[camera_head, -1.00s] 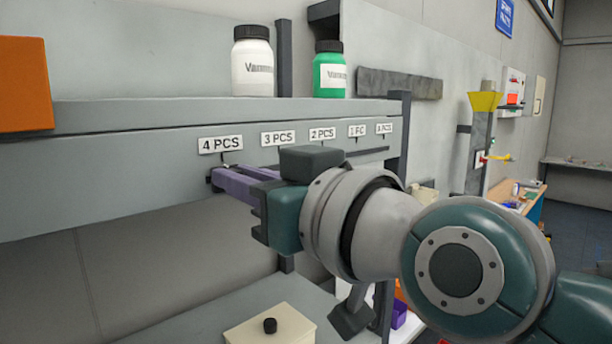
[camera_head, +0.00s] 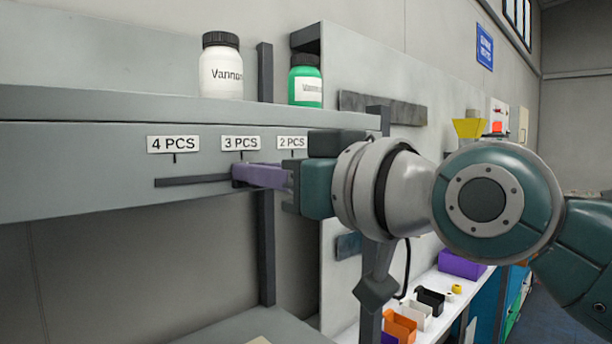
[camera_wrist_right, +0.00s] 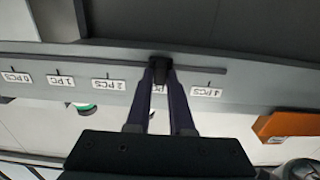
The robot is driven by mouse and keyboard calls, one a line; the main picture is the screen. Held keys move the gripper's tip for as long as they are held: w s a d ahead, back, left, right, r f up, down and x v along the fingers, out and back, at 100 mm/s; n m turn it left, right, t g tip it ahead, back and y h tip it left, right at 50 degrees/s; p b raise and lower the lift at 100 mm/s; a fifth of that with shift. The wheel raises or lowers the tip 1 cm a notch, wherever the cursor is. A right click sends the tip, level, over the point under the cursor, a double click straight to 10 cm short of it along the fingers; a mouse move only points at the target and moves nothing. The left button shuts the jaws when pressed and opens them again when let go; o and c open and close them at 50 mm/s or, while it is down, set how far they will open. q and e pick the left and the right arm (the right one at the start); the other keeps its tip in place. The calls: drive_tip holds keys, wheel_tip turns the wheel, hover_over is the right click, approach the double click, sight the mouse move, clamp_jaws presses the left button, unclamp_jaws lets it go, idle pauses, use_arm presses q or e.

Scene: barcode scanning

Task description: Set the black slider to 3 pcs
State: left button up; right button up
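The black slider (camera_wrist_right: 160,72) sits on a dark rail (camera_head: 190,180) along the grey shelf front. In the right wrist view it is between the purple fingertips of my right gripper (camera_wrist_right: 160,75), which look closed on it. In the wrist view the fingers partly cover that label. The "4 PCS" label (camera_head: 173,144) is to its left and the "2 PCS" label (camera_head: 292,142) to its right. My left gripper is out of view.
A white bottle (camera_head: 221,68) and a green bottle (camera_head: 305,82) stand on the shelf above the labels. An orange box (camera_wrist_right: 285,126) shows in the wrist view. Small bins (camera_head: 430,300) stand on a lower bench at the right. The rail left of my gripper is clear.

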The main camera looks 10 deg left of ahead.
drive_tip(key=o, duration=0.4)
drive_tip(key=b+v, duration=0.4)
drive_tip(key=v, duration=0.6)
idle(0.4)
